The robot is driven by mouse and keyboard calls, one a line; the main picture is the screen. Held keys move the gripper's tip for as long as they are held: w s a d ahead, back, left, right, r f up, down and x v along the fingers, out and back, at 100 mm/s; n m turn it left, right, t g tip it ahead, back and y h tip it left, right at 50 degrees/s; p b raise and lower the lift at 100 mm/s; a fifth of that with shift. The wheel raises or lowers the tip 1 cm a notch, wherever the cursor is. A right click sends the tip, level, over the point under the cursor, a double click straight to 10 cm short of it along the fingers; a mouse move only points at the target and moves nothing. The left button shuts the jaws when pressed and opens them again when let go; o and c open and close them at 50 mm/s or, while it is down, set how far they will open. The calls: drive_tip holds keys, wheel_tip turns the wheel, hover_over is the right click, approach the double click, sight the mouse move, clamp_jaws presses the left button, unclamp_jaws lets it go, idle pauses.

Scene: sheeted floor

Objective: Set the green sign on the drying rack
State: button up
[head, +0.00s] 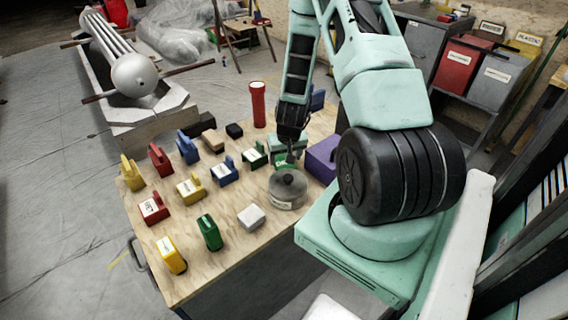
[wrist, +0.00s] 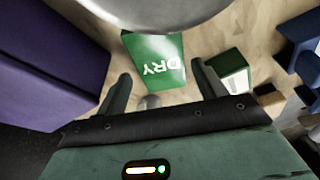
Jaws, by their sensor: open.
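A green sign (wrist: 160,58) with white letters reading DRY stands on the plywood top in the wrist view. My open gripper (wrist: 163,88) has one finger on each side of its near end, with the sign mostly beyond the fingertips. I cannot tell whether the fingers touch it. In the head view my gripper (head: 289,155) is low over the table, behind a round grey tin, and hides most of that sign. I cannot make out which thing is the drying rack.
The grey tin (head: 287,190) and a purple box (head: 322,158) stand close to my gripper. Several coloured signs and blocks cover the plywood table (head: 230,262). A red torch (head: 258,104) stands upright at the back. Labelled bins (head: 462,62) are at the upper right.

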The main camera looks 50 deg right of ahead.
sight(284, 164)
drive_tip(key=shift+x, duration=1.15)
drive_tip(key=c, duration=0.8)
wheel_tip(284, 164, up, 10)
drive_tip(key=shift+a+r, duration=0.1)
